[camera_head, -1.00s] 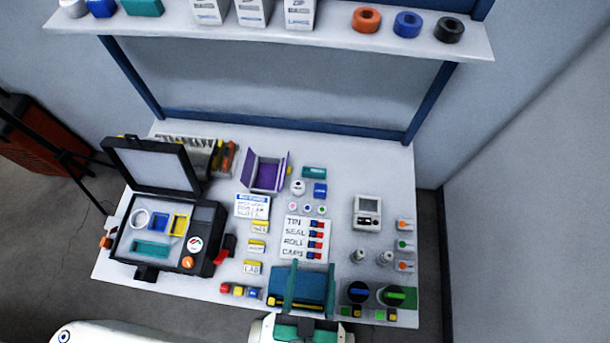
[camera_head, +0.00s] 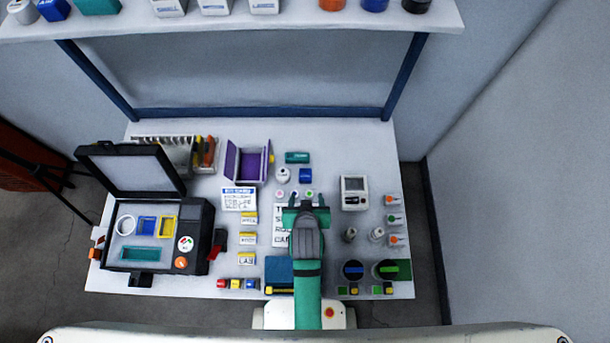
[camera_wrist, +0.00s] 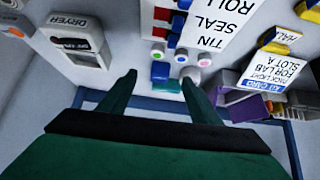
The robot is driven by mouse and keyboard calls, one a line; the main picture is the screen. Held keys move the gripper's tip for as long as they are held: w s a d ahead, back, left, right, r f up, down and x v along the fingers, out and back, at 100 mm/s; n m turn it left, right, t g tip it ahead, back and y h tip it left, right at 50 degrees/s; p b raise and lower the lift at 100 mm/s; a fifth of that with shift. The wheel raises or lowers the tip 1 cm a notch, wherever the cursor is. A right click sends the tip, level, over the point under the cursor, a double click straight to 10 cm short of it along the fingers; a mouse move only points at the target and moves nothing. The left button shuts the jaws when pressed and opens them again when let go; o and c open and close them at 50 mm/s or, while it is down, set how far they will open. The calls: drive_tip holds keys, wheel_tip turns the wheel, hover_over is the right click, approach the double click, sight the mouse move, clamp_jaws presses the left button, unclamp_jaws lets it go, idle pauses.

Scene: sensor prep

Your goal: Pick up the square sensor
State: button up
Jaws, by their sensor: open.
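The likely square sensor is a small blue block (camera_head: 307,176) on the bench, just right of a white round piece (camera_head: 283,174) and in front of a teal block (camera_head: 297,157). In the wrist view the blue block (camera_wrist: 160,71) shows between my fingers, beyond their tips. My gripper (camera_head: 306,203) is open and empty, above the bench and on the near side of the blue block. In the wrist view my gripper (camera_wrist: 158,79) has its two green fingers spread wide. My arm hides part of the label sheet.
An open black case (camera_head: 108,262) with shaped slots stands at left. A purple box (camera_head: 232,165) is left of the blocks. A grey dryer (camera_head: 354,204) stands at right. Three small round pieces, one a pink-dotted disc (camera_head: 279,194), lie close by. A shelf (camera_head: 300,24) hangs above the back.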

sight(305, 174)
drive_tip(key=w+a+r+g, duration=0.15)
drive_tip(key=w+g, duration=0.25)
drive_tip(key=w, duration=0.4)
drive_tip(key=x, duration=0.4)
drive_tip(key=shift+w+d+f, duration=0.15)
drive_tip(key=shift+w+d, duration=0.05)
drive_tip(key=shift+w, duration=0.05)
drive_tip(key=shift+d+x, duration=0.15)
drive_tip(key=shift+x, duration=1.15)
drive_tip(key=shift+d+x, duration=0.15)
drive_tip(key=shift+x, duration=1.2)
drive_tip(key=shift+w, duration=0.1)
drive_tip(key=c, duration=1.1)
